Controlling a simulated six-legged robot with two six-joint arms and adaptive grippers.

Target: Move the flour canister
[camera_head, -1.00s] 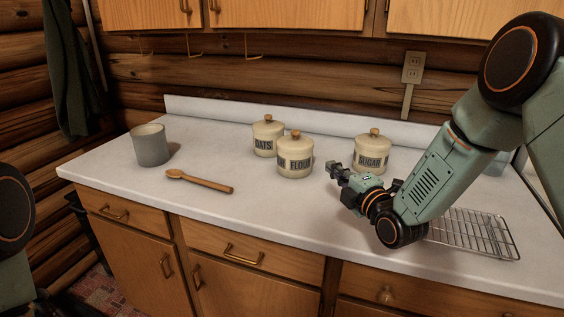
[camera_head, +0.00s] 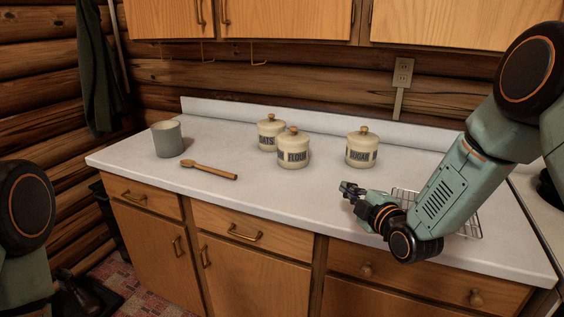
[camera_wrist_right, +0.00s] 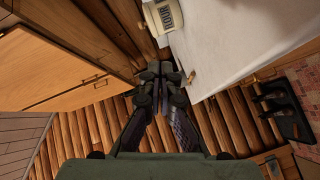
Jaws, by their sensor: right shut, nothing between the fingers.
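The flour canister (camera_head: 293,151) is cream with a dark label and a wooden knob. It stands upright on the white counter between the oats and sugar canisters, a little in front of them. A cream canister with a label that looks like FLOUR (camera_wrist_right: 166,16) is cut off at the top of the right wrist view. My right gripper (camera_head: 348,189) is shut and empty, over the counter in front and to the right of the flour canister, apart from it. Its fingers (camera_wrist_right: 160,72) show together in the wrist view. Only a link of my left arm shows; its gripper is out of frame.
The oats canister (camera_head: 269,134) is close behind and left of the flour canister; the sugar canister (camera_head: 362,148) is to its right. A wire rack (camera_head: 405,195) is partly behind my right arm. The front middle counter is clear.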

